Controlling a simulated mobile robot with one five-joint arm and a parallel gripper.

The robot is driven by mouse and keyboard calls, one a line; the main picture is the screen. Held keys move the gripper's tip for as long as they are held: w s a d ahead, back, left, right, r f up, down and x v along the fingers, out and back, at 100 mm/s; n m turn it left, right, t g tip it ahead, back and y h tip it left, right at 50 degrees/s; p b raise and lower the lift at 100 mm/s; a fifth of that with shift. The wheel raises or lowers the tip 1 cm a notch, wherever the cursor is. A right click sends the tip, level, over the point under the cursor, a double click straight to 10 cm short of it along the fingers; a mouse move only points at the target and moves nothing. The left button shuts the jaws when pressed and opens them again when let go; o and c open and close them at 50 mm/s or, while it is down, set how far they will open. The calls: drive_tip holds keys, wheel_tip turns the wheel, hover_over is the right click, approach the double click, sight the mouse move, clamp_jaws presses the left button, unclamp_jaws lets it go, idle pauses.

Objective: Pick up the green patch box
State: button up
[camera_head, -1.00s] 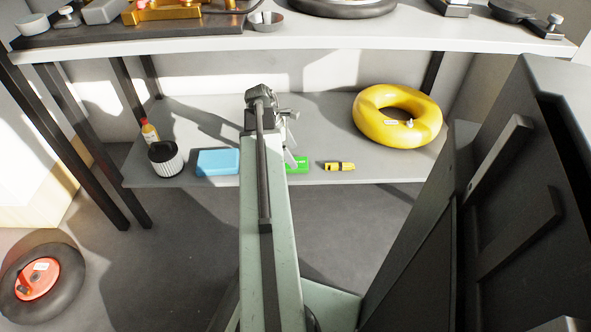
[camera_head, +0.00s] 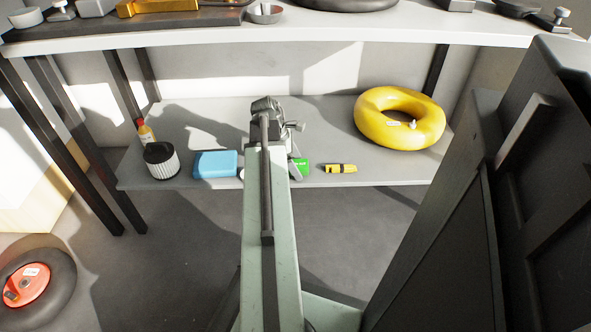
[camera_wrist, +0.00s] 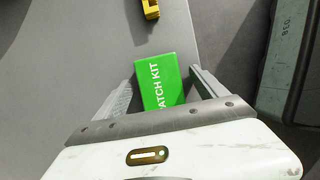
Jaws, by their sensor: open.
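The green patch box (camera_wrist: 160,82), with white "PATCH KIT" lettering, lies on the lower shelf. In the wrist view it sits between the two fingers of my gripper (camera_wrist: 162,88), which are open with a finger on each side. Its near end is hidden behind my gripper's body. In the head view the green patch box (camera_head: 301,167) shows partly past my arm, near the shelf's front edge. My arm hides most of my gripper (camera_head: 296,168) there.
A yellow object (camera_head: 341,169) lies right of the box. A blue box (camera_head: 216,164), a ribbed cylinder (camera_head: 162,161) and an orange bottle (camera_head: 146,132) stand left. A yellow ring (camera_head: 362,122) lies at the shelf's right. A dark panel (camera_head: 440,230) stands close on the right.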

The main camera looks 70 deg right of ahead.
drive_tip(key=c, duration=1.5)
